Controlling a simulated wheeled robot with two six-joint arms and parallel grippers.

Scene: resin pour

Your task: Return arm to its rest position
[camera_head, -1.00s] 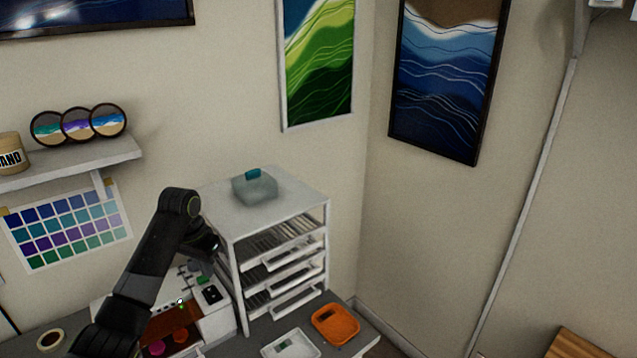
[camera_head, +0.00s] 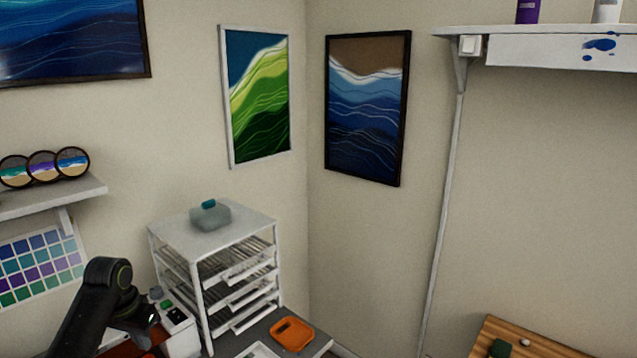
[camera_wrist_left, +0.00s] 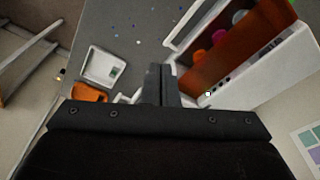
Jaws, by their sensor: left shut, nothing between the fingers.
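My left arm comes in from the lower left of the head view, bent at a black joint. Its gripper (camera_head: 150,320) is partly hidden beside the white machine (camera_head: 180,330). In the left wrist view my left gripper (camera_wrist_left: 160,68) shows its fingers together, with nothing between them, above the grey bench (camera_wrist_left: 140,25). The machine also shows there at the upper right (camera_wrist_left: 262,70), with an orange-brown front and coloured items inside. My right gripper is in neither view.
A white drawer rack (camera_head: 208,310) stands behind the machine, with a translucent box (camera_head: 212,218) on top. An orange tray (camera_head: 291,332) and a white tray (camera_head: 258,350) lie on the bench. A wooden surface (camera_head: 530,345) is at the lower right. The corner between holds only wall.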

